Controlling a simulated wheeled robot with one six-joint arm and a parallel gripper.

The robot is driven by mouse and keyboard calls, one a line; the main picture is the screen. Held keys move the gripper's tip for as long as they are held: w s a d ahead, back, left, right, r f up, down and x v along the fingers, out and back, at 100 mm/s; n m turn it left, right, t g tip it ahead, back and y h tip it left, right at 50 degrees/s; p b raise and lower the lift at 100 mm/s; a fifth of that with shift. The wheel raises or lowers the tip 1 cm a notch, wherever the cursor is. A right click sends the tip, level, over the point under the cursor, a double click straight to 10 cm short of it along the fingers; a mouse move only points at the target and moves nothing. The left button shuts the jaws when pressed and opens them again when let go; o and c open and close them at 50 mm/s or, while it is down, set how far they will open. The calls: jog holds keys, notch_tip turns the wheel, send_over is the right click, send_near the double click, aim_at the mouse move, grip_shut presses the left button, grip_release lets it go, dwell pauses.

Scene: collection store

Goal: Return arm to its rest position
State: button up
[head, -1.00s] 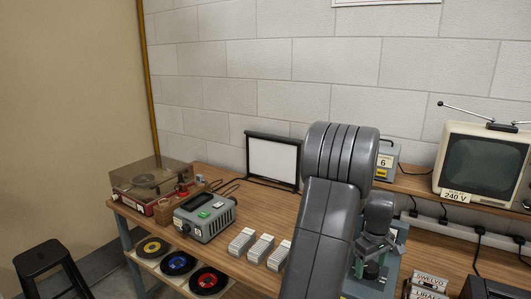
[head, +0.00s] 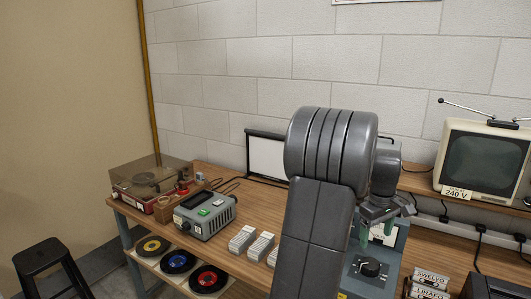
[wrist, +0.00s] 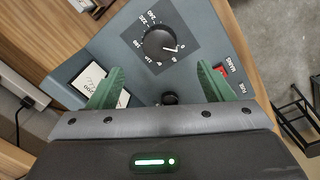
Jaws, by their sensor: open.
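My gripper (head: 376,238) is above the blue-grey box (head: 355,287) with a black dial, at the right part of the workbench in the head view. In the wrist view my gripper (wrist: 160,72) shows two green fingers spread apart with nothing between their tips. The black dial knob (wrist: 159,43) is seen beyond the fingertips, apart from them; its pointer is toward the lower right of the printed scale. The knob also shows in the head view (head: 370,267). My grey arm hides part of the bench and the boxes behind it.
A television (head: 484,165) stands right. A black stool (head: 45,262) stands left.

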aim_at(369, 263)
jog(key=f, duration=0.7)
jog(key=f+p, duration=0.1)
jog(key=f, duration=0.2)
jog(key=shift+w+d+f, duration=0.2)
jog(key=shift+d+f, duration=0.1)
jog(key=shift+d, duration=0.05)
jog(key=shift+f+m, duration=0.1)
jog(key=shift+m, duration=0.2)
jog(key=shift+a+m, duration=0.1)
jog(key=shift+m, duration=1)
jog(key=m+p, duration=0.1)
jog(key=m, duration=0.4)
jog(key=shift+w+a+g, duration=0.1)
jog(key=shift+g, duration=0.2)
jog(key=m+p, duration=0.2)
jog(key=m, duration=0.4)
jog(key=shift+w+a+m, duration=0.1)
jog(key=shift+w+m, duration=0.05)
jog(key=shift+m, duration=0.25)
jog(key=shift+w+a+r+b, duration=0.1)
jog(key=shift+r+b, duration=0.15)
jog(key=shift+r, duration=1.4)
jog(key=shift+w+a+r+b, duration=0.1)
jog(key=shift+r+b, duration=0.1)
jog(key=shift+r, duration=1.4)
jog(key=shift+d+r, duration=0.1)
